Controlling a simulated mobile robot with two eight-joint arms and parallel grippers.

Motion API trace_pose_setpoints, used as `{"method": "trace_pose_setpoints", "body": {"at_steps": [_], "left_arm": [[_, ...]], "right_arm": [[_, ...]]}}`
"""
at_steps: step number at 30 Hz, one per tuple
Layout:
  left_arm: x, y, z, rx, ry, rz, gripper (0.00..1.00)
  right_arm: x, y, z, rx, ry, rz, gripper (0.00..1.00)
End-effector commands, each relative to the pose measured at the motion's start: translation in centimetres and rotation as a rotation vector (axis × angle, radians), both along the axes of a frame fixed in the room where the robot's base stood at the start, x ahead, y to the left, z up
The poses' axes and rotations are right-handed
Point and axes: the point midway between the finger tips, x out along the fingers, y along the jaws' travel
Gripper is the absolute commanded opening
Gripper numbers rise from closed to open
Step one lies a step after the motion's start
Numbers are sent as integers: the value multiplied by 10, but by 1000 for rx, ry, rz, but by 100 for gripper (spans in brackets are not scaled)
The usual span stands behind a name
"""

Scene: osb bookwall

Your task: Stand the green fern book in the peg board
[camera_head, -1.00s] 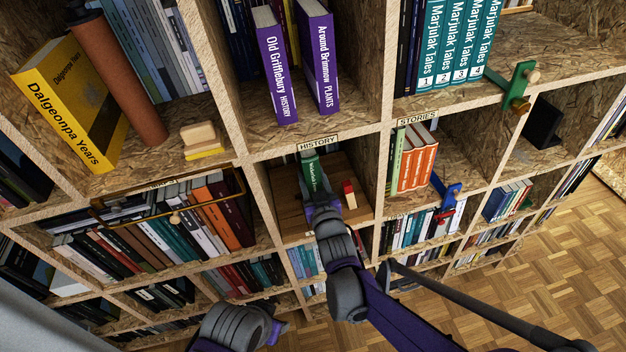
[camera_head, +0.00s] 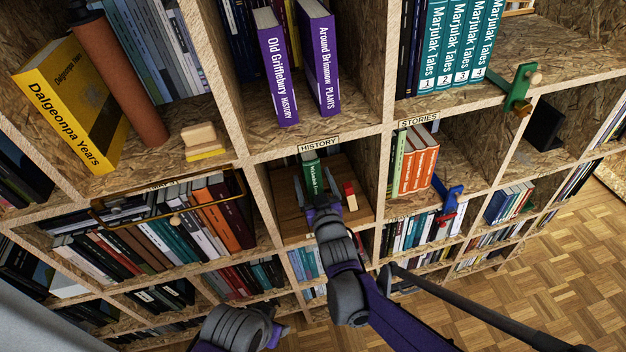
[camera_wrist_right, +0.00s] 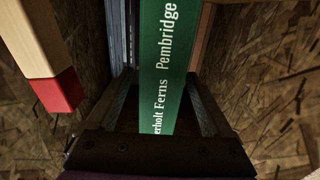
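The green fern book (camera_head: 312,172) stands in the compartment labelled HISTORY, with its spine facing out. In the right wrist view its green spine (camera_wrist_right: 170,70) with white lettering runs down between the fingers of my right gripper (camera_wrist_right: 158,95). The fingers look spread, with a gap left of the spine; the right finger is close to it. In the head view my right gripper (camera_head: 321,203) is in front of the book's lower part. A brown wooden board (camera_head: 291,214) lies under it; its pegs cannot be made out. My left forearm shows at the bottom, its fingers do not.
A pale block with a red end (camera_head: 350,196) stands right of the book; it is at the left in the wrist view (camera_wrist_right: 50,75). Compartment walls are close on both sides. Orange books (camera_head: 417,165) fill part of the STORIES compartment. Purple books (camera_head: 275,70) stand above.

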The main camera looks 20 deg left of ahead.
Motion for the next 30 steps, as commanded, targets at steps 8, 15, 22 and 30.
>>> {"method": "trace_pose_setpoints", "body": {"at_steps": [8, 15, 22, 30], "left_arm": [[0, 0, 0, 0, 0, 0, 50], [0, 0, 3, 0, -1, 0, 50], [-1, 0, 6, 0, -2, 0, 50], [-1, 0, 6, 0, -2, 0, 50]], "right_arm": [[-1, -1, -1, -2, 2, 0, 85], [-30, -21, 0, -2, 1, -1, 85], [-68, -46, 0, -1, 1, 0, 85], [-89, -60, -1, -1, 1, 0, 85]]}}
